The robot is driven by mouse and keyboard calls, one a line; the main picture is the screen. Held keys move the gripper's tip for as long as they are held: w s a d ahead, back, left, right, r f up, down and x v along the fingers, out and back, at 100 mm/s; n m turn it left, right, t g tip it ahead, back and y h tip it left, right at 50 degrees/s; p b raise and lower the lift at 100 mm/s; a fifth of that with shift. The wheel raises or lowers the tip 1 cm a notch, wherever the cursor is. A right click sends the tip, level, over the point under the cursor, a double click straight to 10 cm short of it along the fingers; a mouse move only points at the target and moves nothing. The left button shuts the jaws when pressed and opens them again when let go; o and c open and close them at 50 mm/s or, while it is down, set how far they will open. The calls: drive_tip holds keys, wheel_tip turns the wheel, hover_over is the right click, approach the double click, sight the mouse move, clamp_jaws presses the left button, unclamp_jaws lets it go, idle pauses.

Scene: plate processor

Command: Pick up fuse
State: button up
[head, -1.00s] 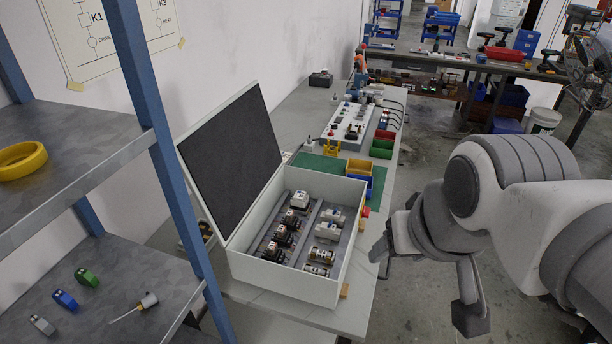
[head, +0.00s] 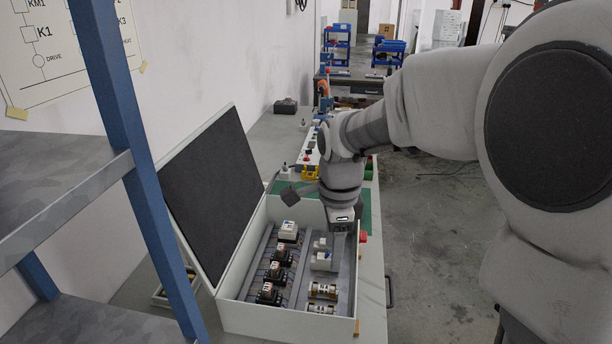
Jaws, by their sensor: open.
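An open white control box (head: 232,318) stands on the bench with its dark-faced lid raised to the left. In its right column lie two cylinders with metallic ends, which look like fuses: one fuse (head: 323,291) and a nearer fuse (head: 320,308). My gripper (head: 330,212) is open above the far end of the box, pointing down.
White modules (head: 321,260) sit just beyond the fuses. Black relays (head: 268,293) fill the left column. The box walls and raised lid (head: 215,185) bound the space. A blue-posted shelf (head: 125,150) stands close at left. Open floor (head: 440,230) lies to the right.

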wheel_tip(320, 180, down, 5)
drive_tip(key=w+a+m, duration=0.2)
drive_tip(key=m, duration=0.1)
drive_tip(key=b, duration=0.1)
hover_over(321, 308)
drive_tip(key=shift+g, duration=0.4)
drive_tip(key=f, duration=1.2)
drive_tip(key=shift+s+a, duration=0.1)
drive_tip(key=shift+s, duration=0.25)
drive_tip(key=shift+w+f, duration=0.2)
drive_tip(key=shift+f, duration=1.05)
drive_tip(key=shift+w+f, duration=0.15)
drive_tip(key=shift+f, duration=1.1)
clamp_jaws()
